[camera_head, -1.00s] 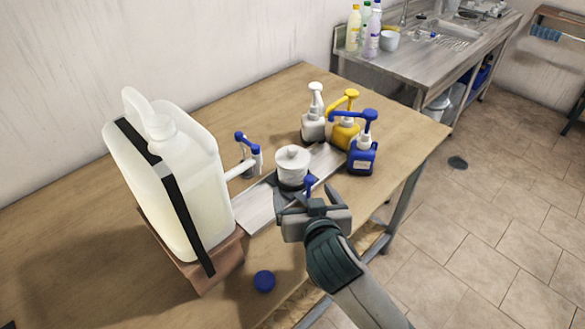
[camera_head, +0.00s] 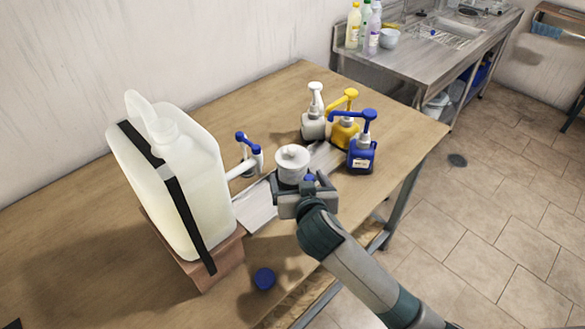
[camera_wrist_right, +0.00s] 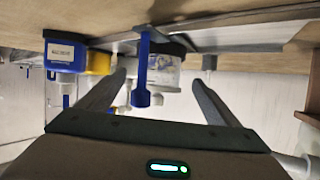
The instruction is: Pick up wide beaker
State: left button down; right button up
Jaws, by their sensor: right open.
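A white lidded pot (camera_head: 292,165), the likeliest wide beaker, stands upright on a grey metal strip (camera_head: 257,205) on the wooden table. My right gripper (camera_head: 299,185) is open, low at the near side of the pot, with its fingers reaching towards the pot's two sides. In the right wrist view, which looks upside down, a pale labelled body (camera_wrist_right: 165,78), apparently the pot, shows between the open fingers. A blue handle-like part (camera_wrist_right: 143,75) stands in front of it there. I cannot tell whether the fingers touch the pot. My left gripper is out of view.
A large translucent canister (camera_head: 185,195) stands on a brown block at left, its spout near a blue-topped tap piece (camera_head: 247,150). White (camera_head: 313,120), yellow (camera_head: 345,130) and blue (camera_head: 362,155) pump bottles stand behind right. A blue cap (camera_head: 264,279) lies near the front edge.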

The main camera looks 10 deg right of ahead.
aim_at(295, 173)
jog(key=p+x, duration=0.1)
jog(key=x, duration=0.2)
jog(key=shift+w, duration=0.25)
jog(key=shift+w+f+p, duration=0.3)
jog(key=shift+w+p, duration=0.05)
jog(key=shift+w, duration=0.3)
jog(key=c, duration=1.3)
